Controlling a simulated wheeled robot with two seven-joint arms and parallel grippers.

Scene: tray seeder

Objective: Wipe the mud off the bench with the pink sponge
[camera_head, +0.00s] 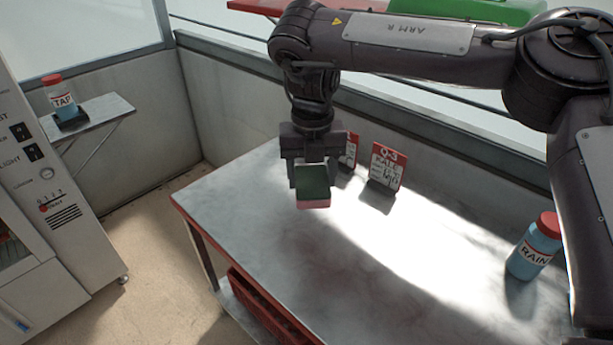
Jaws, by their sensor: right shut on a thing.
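My right gripper (311,172) points down over the far left part of the metal bench (250,225). It is shut on the sponge (313,203), which shows a dark green upper face and a pink lower edge. I cannot tell whether the sponge touches the bench top. No clear mud patch shows on the visible bench; bright glare covers its middle, and the area behind and under the sponge is hidden. My left gripper is not in view.
A RAIN bottle (534,247) stands at the right. A TAP bottle (60,98) sits on a side shelf. A red crate (262,305) is below.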

